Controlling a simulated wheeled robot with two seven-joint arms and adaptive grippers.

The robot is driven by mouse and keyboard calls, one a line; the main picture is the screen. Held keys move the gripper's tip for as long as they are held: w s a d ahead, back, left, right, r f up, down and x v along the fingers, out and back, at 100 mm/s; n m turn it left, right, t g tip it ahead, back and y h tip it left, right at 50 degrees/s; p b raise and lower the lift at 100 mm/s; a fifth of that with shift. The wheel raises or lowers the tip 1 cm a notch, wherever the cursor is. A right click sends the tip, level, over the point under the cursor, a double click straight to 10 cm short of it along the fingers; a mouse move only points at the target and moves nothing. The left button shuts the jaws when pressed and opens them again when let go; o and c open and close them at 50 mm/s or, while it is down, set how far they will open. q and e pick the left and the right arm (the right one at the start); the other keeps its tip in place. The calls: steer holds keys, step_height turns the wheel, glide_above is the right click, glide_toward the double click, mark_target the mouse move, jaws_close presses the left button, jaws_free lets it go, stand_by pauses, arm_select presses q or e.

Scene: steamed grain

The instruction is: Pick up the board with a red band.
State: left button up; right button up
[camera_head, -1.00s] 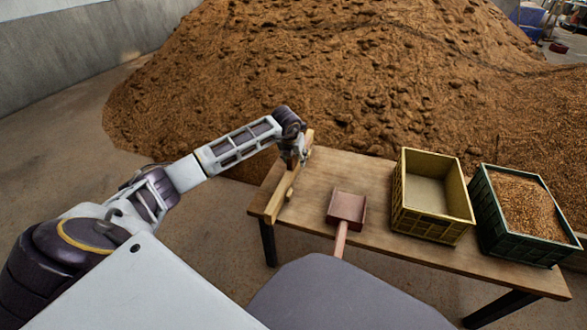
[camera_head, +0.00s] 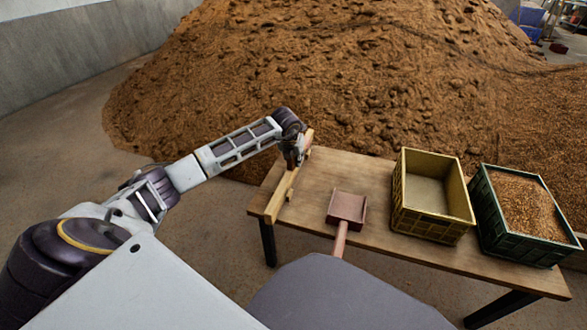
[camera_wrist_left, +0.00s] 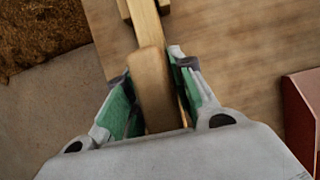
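The wooden board (camera_head: 280,199) lies along the left end of the table, a long pale bar with a small block on it. No red band shows clearly; a reddish patch sits beside my left gripper (camera_head: 299,160) in the head view. That gripper is at the board's far part. In the left wrist view, the board (camera_wrist_left: 153,88) runs between the two green-padded fingers of my left gripper (camera_wrist_left: 148,66). The fingers stand astride it, with a small gap at the left finger; contact on the right side is unclear. My right gripper is out of view.
On the wooden table (camera_head: 330,178) are a red scoop (camera_head: 347,208), an empty yellow crate (camera_head: 430,222) and a green crate (camera_head: 510,240) filled with grain. A large brown grain heap (camera_head: 320,75) rises behind the table. Bare floor lies to the left.

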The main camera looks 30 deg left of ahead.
arm_select(q)
jaws_close()
steer(key=shift+r, duration=0.15)
step_height(320, 180, up, 8)
steer(key=p, duration=0.3)
steer(key=shift+w+r, duration=0.1)
steer(key=shift+r, duration=0.1)
steer(key=shift+r+p, duration=0.55)
steer(key=shift+r, duration=0.4)
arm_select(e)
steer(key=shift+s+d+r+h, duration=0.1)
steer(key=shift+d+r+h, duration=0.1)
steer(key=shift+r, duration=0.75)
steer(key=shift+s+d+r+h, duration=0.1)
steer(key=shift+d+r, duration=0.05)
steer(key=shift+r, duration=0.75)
